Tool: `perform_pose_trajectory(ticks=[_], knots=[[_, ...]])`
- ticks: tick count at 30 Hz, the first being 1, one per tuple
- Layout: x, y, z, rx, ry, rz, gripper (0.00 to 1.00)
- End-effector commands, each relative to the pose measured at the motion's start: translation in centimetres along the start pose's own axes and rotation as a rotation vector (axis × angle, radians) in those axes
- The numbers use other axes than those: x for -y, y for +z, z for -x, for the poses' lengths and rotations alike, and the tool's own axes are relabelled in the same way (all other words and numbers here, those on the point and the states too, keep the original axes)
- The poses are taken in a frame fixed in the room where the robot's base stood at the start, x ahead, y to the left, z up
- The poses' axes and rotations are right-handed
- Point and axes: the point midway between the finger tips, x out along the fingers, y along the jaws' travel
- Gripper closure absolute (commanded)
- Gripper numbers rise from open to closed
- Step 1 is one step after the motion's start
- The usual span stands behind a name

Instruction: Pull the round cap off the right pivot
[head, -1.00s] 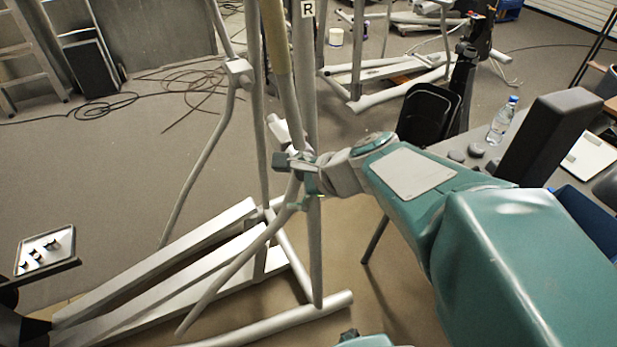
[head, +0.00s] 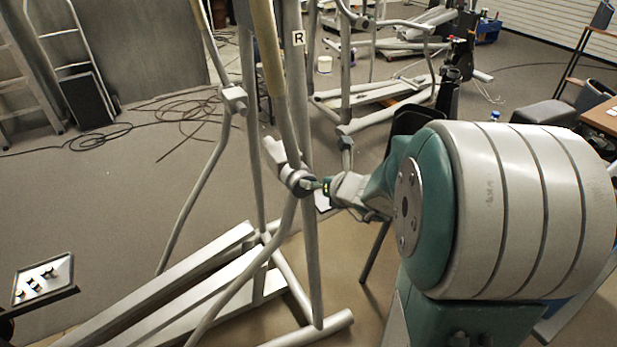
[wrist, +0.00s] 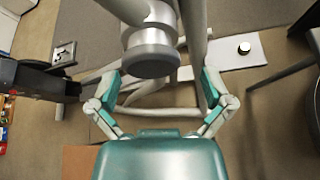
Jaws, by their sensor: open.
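The right pivot (head: 298,181) joins the handle arm to the elliptical's upright marked R. Its round end, with a silver ring and a dark cap face (wrist: 150,66), shows in the wrist view. My gripper (head: 322,186) is at the pivot's right side in the head view. In the wrist view my gripper (wrist: 160,82) is open, one finger on each side and a little nearer than the cap. The cap sits between the finger lines, slightly left of centre. I see no clear finger contact with it. In the head view my fingers partly hide the cap.
The upright (head: 297,100) and handle bars stand close around the pivot. A tray with small dark parts (head: 44,279) is at the left. A white plate (wrist: 222,54) with a small round piece (wrist: 244,47) shows in the wrist view. Cables (head: 190,115) lie on the floor behind.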

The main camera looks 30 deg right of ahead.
Motion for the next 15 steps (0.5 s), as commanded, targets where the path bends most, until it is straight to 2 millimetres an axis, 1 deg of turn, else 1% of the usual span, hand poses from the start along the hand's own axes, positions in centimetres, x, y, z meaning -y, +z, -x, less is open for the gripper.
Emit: perform_pose_trajectory(ticks=[1, 6, 10, 15], knots=[[-0.2, 0.0, -0.9, -0.003, 0.003, 0.002, 0.00], [-0.2, 0.0, -3.3, -0.002, 0.002, 0.002, 0.00], [-0.1, 0.0, -4.4, -0.001, 0.004, 0.001, 0.00], [-0.1, -0.1, -4.8, -0.002, 0.004, 0.002, 0.00]])
